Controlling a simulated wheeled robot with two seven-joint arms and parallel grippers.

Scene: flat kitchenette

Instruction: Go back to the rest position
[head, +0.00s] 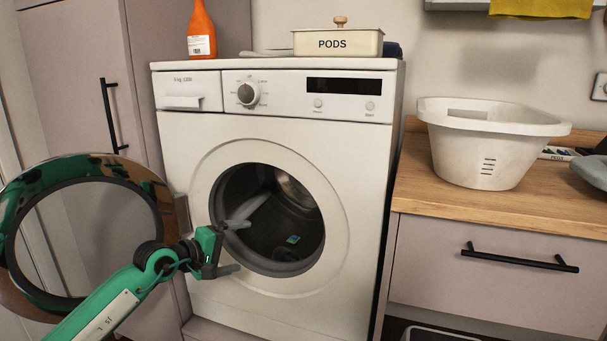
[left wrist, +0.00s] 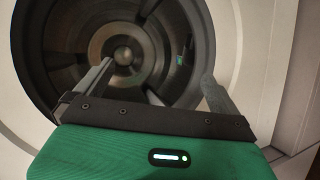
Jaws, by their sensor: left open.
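My left gripper (head: 233,247) is green with grey fingers and is in front of the washing machine's drum opening, toward its left side. Its fingers are apart with nothing between them, as the left wrist view also shows (left wrist: 155,85). The white washing machine (head: 355,170) has its round door (head: 12,235) swung open to the left, beside and behind my left arm. Inside the dark drum (head: 262,205) lies a small blue-green item (head: 293,239), which also shows in the left wrist view (left wrist: 180,62). My right gripper is not in view.
A cream PODS box (head: 338,43) and an orange bottle (head: 201,32) stand on the machine. A white laundry basket (head: 485,150) sits on the wooden counter (head: 520,205) at right. A tall cupboard (head: 85,90) stands at left. The open door is close to my left arm.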

